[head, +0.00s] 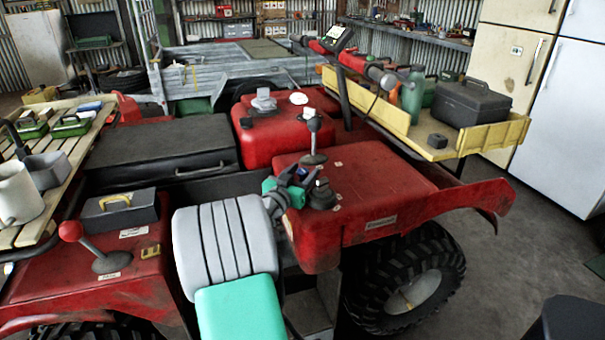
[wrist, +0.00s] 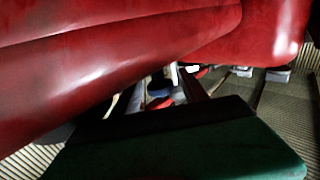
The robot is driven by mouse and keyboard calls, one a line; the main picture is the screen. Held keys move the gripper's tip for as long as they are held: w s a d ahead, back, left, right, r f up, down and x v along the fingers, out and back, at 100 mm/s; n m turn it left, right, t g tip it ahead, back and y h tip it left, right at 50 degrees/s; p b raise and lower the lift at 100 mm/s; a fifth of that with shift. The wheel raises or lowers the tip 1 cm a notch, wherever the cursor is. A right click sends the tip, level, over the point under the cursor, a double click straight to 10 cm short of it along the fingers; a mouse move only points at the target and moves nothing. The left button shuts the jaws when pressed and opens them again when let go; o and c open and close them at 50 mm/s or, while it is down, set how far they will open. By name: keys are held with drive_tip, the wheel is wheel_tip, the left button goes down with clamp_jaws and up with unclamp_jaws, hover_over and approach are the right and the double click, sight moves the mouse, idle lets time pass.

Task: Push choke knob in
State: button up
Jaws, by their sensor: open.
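A black knob (head: 321,194) on a round dark base stands on the red front body of the quad in the head view. I take it for the choke knob, but its label is too small to read. My gripper (head: 301,177), dark with teal parts, is open and empty just left of this knob, with its fingertips close to it. I cannot tell whether they touch. In the wrist view, red bodywork fills the top and a dark green part lies across the bottom; the knob cannot be made out there.
A red-balled lever (head: 71,231) stands at the left. A yellow rack (head: 400,120) holds a dark toolbox (head: 471,102). The floor at the right is mostly clear.

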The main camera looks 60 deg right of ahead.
drive_tip(key=shift+a, duration=0.1)
drive_tip(key=a, duration=0.7)
drive_tip(key=shift+a, duration=0.3)
